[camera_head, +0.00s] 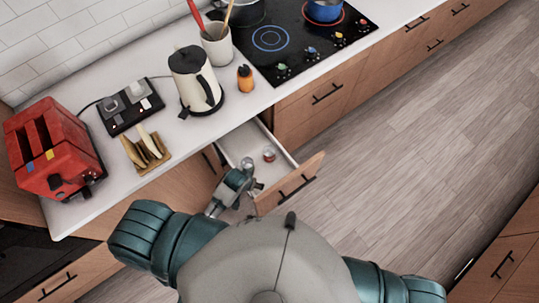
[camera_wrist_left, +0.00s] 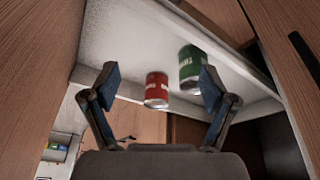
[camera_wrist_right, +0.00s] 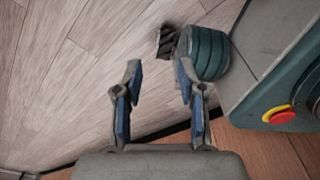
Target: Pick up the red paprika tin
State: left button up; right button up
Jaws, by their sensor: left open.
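The red paprika tin (camera_wrist_left: 157,91) shows in the left wrist view, between the two fingers of my left gripper and beyond their tips. A green tin (camera_wrist_left: 191,68) stands beside it, partly behind the right-hand finger. Both are in an open drawer. My left gripper (camera_head: 247,180) is open and empty, reaching over the drawer's near side in the head view. My right gripper (camera_wrist_right: 156,85) is open and empty over the floor, and is outside the head view.
The pulled-out drawer (camera_head: 287,157) has a wooden front on the right. The counter above holds a red toaster (camera_head: 52,150), a toast rack (camera_head: 146,150), a kettle (camera_head: 195,80) and an orange bottle (camera_head: 245,78). The floor on the right is clear.

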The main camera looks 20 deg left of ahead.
pick_arm(q)
jog(key=n+b, duration=0.1)
send_near(268, 154)
notch_tip(268, 154, up, 3)
jog(key=s, duration=0.3)
jog(key=shift+n+t+y, duration=0.4)
jog(key=shift+y, duration=0.1)
jog(key=b+x, duration=0.1)
jog(key=x, duration=0.2)
jog(key=b+x, duration=0.1)
jog(key=x, duration=0.3)
jog(key=w+d+b+x, duration=0.1)
jog(key=x, duration=0.3)
jog(key=shift+w, duration=0.15)
jog(key=b+x, duration=0.1)
jog(key=x, duration=0.2)
jog(key=w+x, duration=0.1)
jog(key=x, duration=0.2)
jog(key=shift+r+b, duration=0.1)
jog(key=shift+b, duration=0.3)
jog(key=shift+r, duration=0.1)
pick_arm(e)
jog(key=w+a+r, duration=0.2)
jog(key=w+r, duration=0.3)
jog(key=w, duration=0.6)
